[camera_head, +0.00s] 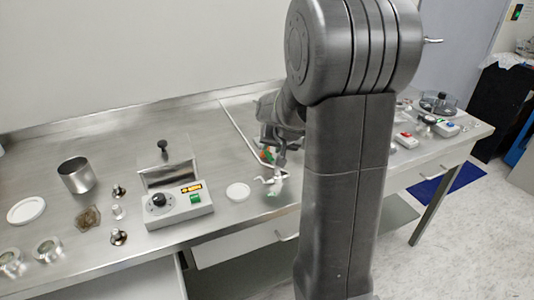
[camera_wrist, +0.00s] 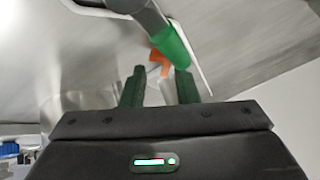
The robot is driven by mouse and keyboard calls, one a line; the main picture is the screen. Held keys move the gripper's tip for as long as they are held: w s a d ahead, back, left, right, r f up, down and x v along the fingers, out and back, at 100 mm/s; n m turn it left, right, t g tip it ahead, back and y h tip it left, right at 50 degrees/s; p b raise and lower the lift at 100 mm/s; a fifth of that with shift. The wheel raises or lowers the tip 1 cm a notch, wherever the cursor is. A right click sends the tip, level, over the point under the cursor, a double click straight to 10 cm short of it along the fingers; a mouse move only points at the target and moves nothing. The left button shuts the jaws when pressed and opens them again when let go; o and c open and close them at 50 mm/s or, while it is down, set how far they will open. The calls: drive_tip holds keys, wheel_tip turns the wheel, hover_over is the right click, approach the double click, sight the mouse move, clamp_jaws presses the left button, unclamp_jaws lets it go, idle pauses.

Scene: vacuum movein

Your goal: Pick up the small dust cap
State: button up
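A small white round disc (camera_head: 238,191), which looks like a cap, lies flat on the steel bench (camera_head: 215,150) right of the control box. A larger white disc (camera_head: 25,210) lies at the far left. I cannot tell for sure which is the small dust cap. My gripper (camera_wrist: 160,88) shows in the wrist view with its two dark green fingers apart and no held object visible between them. In the head view my arm partly hides it, and it is over the bench, right of and behind the small disc.
A control box (camera_head: 180,204) with a black knob and green switch stands left of the small disc. A grey pipe with a green sleeve (camera_wrist: 172,46) and an orange part (camera_wrist: 158,62) are close beyond my fingers. A metal cup (camera_head: 76,176) stands at the left.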

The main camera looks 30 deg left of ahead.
drive_tip(key=shift+x, duration=1.1)
clamp_jaws()
